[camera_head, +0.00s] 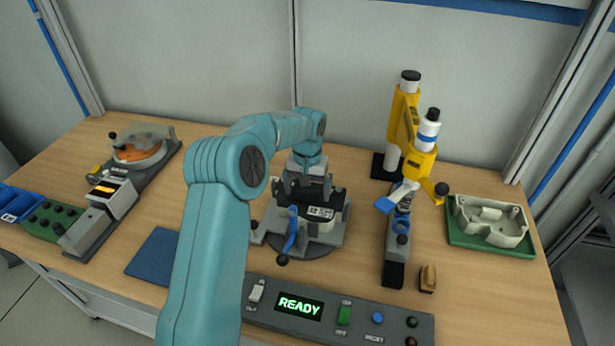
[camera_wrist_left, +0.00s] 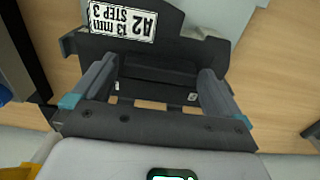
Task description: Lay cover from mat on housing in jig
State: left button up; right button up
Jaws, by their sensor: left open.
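My left gripper (camera_head: 306,188) is over the jig (camera_head: 325,232), pointing down, with its fingers apart. In the left wrist view its two grey fingers (camera_wrist_left: 157,72) stand on either side of a dark block; I cannot tell whether they touch it. The jig's white label reads "A2 13 mm STEP 3" (camera_wrist_left: 122,22). The blue mat (camera_head: 153,256) lies left of my arm, partly hidden by it; its visible part is bare. A cream open housing-like part (camera_head: 490,221) sits in a green tray (camera_head: 462,238) at the right. I cannot make out a cover or a housing in the jig.
A yellow press (camera_head: 408,125) stands right of the jig. A control panel (camera_head: 375,322) showing "READY" lies along the front. A small brown block (camera_head: 428,278) is near it. At the left are a round dispenser (camera_head: 140,148), a display unit (camera_head: 108,200) and blue bins (camera_head: 18,203).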

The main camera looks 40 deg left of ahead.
pick_arm(q)
notch_tip(320, 180, up, 12)
jog(key=shift+f, duration=0.2)
dwell(0.6)
